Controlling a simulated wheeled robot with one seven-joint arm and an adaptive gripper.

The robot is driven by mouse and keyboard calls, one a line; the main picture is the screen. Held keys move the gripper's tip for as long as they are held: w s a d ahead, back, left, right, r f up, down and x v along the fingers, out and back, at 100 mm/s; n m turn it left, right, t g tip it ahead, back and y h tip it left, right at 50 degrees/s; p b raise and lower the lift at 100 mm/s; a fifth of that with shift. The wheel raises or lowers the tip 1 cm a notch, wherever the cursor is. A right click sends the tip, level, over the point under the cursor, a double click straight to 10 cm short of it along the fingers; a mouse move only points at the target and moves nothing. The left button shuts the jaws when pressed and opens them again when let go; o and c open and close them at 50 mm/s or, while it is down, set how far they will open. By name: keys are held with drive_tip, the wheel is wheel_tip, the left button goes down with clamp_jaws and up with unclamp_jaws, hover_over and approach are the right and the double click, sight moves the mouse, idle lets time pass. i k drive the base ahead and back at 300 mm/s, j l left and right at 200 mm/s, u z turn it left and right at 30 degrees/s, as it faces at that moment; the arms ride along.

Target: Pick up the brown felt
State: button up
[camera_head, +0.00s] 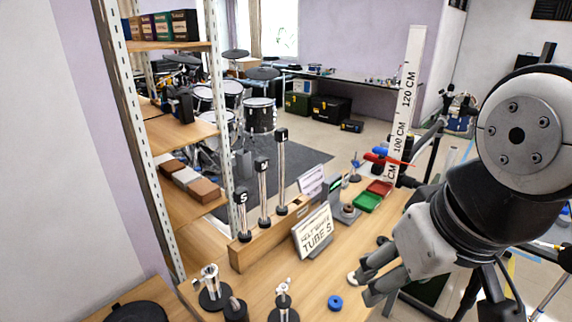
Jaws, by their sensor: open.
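I cannot make out a piece that is surely the brown felt. Brown and pale blocks (190,181) lie in a row on a lower shelf at the left, but I cannot tell their material. My gripper (366,284) is at the lower right, over the wooden table (300,262). Its fingers are apart and nothing shows between them. A small white round piece (352,279) sits at the fingertips; I cannot tell whether they touch. The gripper and arm hide part of the table's right side.
Metal stands (210,289) are at front left. A wooden block with upright tubes (262,233) and a "TUBE S" sign (313,232) stand behind. Green (367,202) and red (381,188) trays lie farther back. Shelving (228,150) borders the left.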

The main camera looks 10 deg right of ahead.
sight(348, 209)
drive_tip(key=i+l, duration=0.1)
drive_tip(key=l, duration=0.3)
drive_tip(key=i+l, duration=0.1)
drive_tip(key=l, duration=0.25)
drive_tip(key=i+l+u, duration=0.1)
drive_tip(key=l, duration=0.3)
drive_tip(key=i+l, duration=0.15)
drive_tip(key=i, duration=0.1)
